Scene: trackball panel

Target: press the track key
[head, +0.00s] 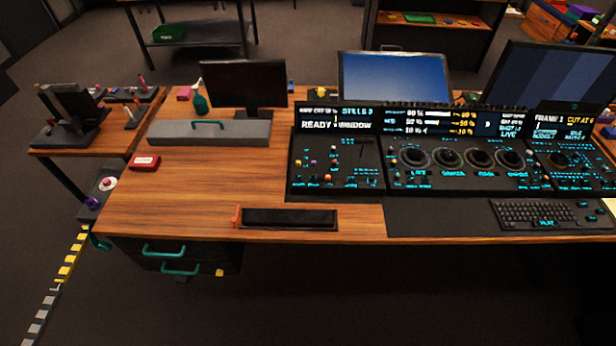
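The black trackball panel (463,165) stands on the wooden desk, right of centre in the head view. It has a row of several round dark trackballs with rings, small teal-lit keys and lit displays along its top. A second black panel section (334,160) with coloured knobs and small lit keys adjoins it on the left. Another section (568,163) adjoins it on the right and runs to the picture's edge. The key labels are too small to read, so I cannot tell which one is the track key. My gripper is not in view.
A keyboard (548,214) lies in front of the panel at right. A black tray (288,218) sits at the desk's front edge. A grey box (208,133), a red box (144,162) and monitors (396,76) also stand here. The desk's left part (190,190) is mostly clear.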

